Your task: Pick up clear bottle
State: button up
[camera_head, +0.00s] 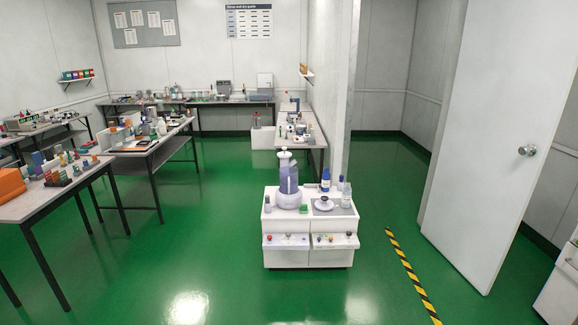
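A clear bottle (346,196) with a pale label stands upright at the right end of the white cabinet's top (273,222). It is small in view and its details are hard to make out. Blue bottles (326,180) stand just behind and to its left, close together. A small grey-white device with a dark top (323,204) sits to its left. My gripper is not in view.
A tall white and bluish apparatus (288,180) stands on the cabinet's left half. Open green floor (230,270) surrounds the cabinet. Cluttered benches (100,225) stand at left. A door (485,150) and striped floor tape (412,275) are at right.

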aim_at(347, 190)
jog(key=i, duration=4.55)
